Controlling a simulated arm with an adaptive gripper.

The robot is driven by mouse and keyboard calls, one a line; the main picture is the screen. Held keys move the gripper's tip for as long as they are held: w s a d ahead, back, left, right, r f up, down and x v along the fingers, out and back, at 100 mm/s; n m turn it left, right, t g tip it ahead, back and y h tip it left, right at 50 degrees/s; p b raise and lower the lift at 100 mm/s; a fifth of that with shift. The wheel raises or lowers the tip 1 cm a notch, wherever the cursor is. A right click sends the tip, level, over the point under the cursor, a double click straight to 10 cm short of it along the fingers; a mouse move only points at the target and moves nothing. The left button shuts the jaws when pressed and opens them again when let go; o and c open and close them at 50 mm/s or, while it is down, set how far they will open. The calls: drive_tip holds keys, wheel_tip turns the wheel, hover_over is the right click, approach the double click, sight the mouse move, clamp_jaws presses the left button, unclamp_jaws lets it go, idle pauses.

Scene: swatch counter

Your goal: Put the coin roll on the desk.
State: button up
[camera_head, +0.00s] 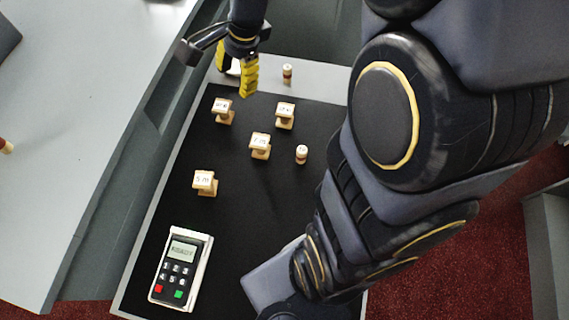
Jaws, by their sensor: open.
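No single object is plainly marked as the coin roll. Small upright cylinders with coloured bands could be it: one (287,73) stands on the grey strip behind the black mat, and another (301,154) stands on the mat. A third small banded piece (6,146) is cut off at the left edge, on the pale grey desk-like surface (75,130). My gripper (237,74), with yellow fingers, is open at the top, left of the cylinder on the strip and apart from it. A whitish thing behind the fingers is mostly hidden.
Several cream spool-like blocks with printed tops, one of them at the front left (205,182), stand on the black mat (240,215). A card terminal (180,266) lies at the mat's front left. My arm covers the right side. The pale surface is largely clear.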

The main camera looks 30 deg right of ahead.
drive_tip(key=s+a+r+n+g+h, duration=0.1)
drive_tip(key=s+a+r+n, duration=0.1)
drive_tip(key=s+n, duration=0.6)
drive_tip(key=s+a+r+n+g+h, duration=0.1)
drive_tip(key=s+a+r+n+g, duration=0.1)
drive_tip(key=s+n, duration=0.6)
drive_tip(key=s+r, duration=0.1)
drive_tip(key=s, duration=0.4)
drive_tip(key=shift+s+h, duration=0.15)
drive_tip(key=shift+h, duration=0.15)
